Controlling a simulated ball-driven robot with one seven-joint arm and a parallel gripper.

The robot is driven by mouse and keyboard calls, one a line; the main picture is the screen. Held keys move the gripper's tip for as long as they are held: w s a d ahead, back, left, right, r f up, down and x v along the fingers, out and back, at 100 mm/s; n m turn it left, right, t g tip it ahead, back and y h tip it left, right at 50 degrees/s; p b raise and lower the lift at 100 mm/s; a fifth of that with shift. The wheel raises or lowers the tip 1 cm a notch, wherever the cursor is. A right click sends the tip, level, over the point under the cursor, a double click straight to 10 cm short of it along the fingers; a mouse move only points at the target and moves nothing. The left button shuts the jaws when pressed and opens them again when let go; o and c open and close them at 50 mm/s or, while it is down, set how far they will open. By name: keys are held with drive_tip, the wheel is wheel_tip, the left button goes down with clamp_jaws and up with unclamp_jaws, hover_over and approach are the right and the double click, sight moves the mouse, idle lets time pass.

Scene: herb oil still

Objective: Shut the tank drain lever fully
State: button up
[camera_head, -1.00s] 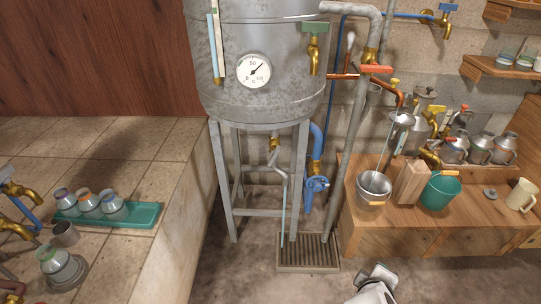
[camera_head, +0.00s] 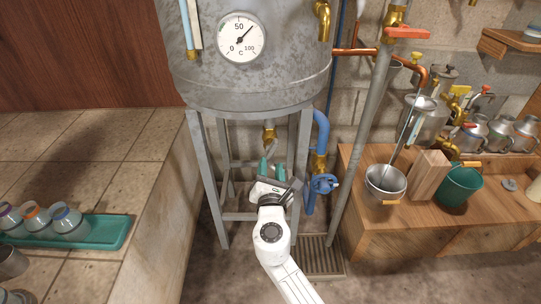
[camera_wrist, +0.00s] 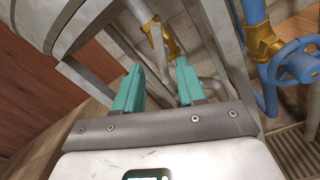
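The grey metal tank (camera_head: 250,85) stands on a leg frame. A brass drain valve (camera_head: 269,136) hangs under its middle, and also shows in the wrist view (camera_wrist: 173,46). A pale grey part at this valve, in the wrist view, may be the lever; its position is hard to tell. A grey drain pipe runs down from the valve, partly hidden by my gripper. My gripper (camera_head: 271,168) is below the valve between the tank legs. Its teal fingers are apart and empty in the wrist view (camera_wrist: 158,82), with the valve just beyond them.
Tank legs (camera_head: 210,185) stand close on both sides. A blue pipe with a blue handwheel (camera_head: 324,184) is right of my gripper. A floor grate (camera_head: 322,258) lies below. A wooden bench (camera_head: 385,240) with a metal bucket is right; a tiled ledge (camera_head: 100,165) is left.

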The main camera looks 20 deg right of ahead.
sight(271, 154)
drive_tip(key=b+x, duration=0.1)
drive_tip(key=x, duration=0.5)
clamp_jaws()
idle(0.3)
